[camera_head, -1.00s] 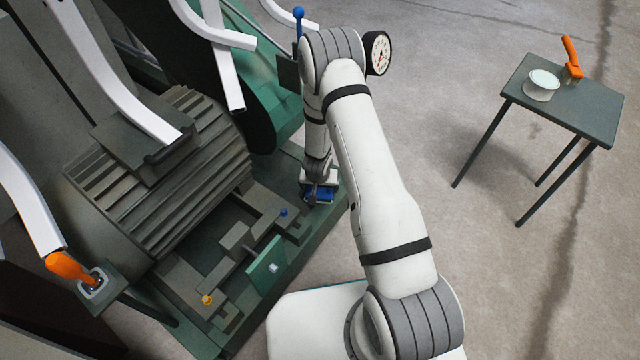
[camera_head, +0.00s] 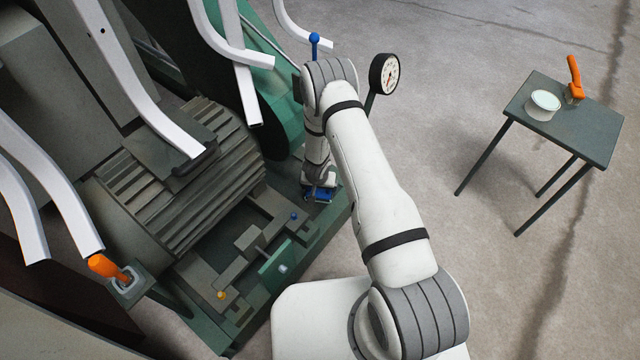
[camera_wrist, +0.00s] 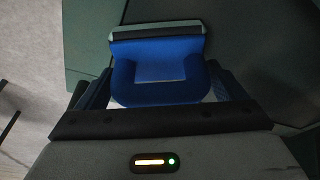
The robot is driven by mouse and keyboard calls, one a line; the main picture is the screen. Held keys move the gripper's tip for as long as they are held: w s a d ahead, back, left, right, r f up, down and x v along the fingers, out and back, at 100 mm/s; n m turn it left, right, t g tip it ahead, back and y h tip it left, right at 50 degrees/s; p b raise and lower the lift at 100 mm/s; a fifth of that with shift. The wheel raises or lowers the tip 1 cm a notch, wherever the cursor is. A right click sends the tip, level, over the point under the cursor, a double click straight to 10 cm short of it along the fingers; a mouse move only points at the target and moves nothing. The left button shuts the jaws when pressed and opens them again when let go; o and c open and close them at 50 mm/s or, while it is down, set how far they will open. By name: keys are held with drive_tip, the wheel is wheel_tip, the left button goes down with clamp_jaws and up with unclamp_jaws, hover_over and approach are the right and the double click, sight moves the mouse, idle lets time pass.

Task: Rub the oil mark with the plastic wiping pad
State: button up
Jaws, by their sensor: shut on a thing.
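The plastic wiping pad is a blue block with a raised U-shaped grip; in the wrist view the pad (camera_wrist: 160,48) fills the upper middle. My gripper (camera_wrist: 160,88) is shut on it. In the head view my gripper (camera_head: 319,186) points down with the blue pad (camera_head: 318,196) under it, at the right part of the green machine base (camera_head: 335,212). I cannot tell whether the pad touches the surface. No oil mark can be made out; the pad, gripper or arm may cover it.
A blue-knobbed lever (camera_head: 314,45) and a dial gauge (camera_head: 384,74) stand behind my arm. A small table (camera_head: 570,130) at right holds a white tub (camera_head: 542,107) and an orange-handled tool (camera_head: 574,80). Open floor lies between.

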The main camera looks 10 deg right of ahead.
drive_tip(key=shift+a, duration=0.1)
drive_tip(key=shift+w+a+r+p, duration=0.15)
drive_tip(key=shift+w+r+p, duration=0.1)
drive_tip(key=shift+p, duration=0.6)
drive_tip(key=a+p, duration=0.1)
drive_tip(key=p, duration=0.2)
drive_tip(key=shift+w, duration=0.4)
drive_tip(key=shift+w+a+f, duration=0.25)
drive_tip(key=shift+w+f, duration=0.05)
drive_tip(key=shift+w, duration=0.05)
drive_tip(key=shift+w+a, duration=0.35)
drive_tip(key=shift+a, duration=0.1)
drive_tip(key=shift+f, duration=0.1)
drive_tip(key=shift+r+p, duration=2.35)
drive_tip(key=shift+r, duration=0.7)
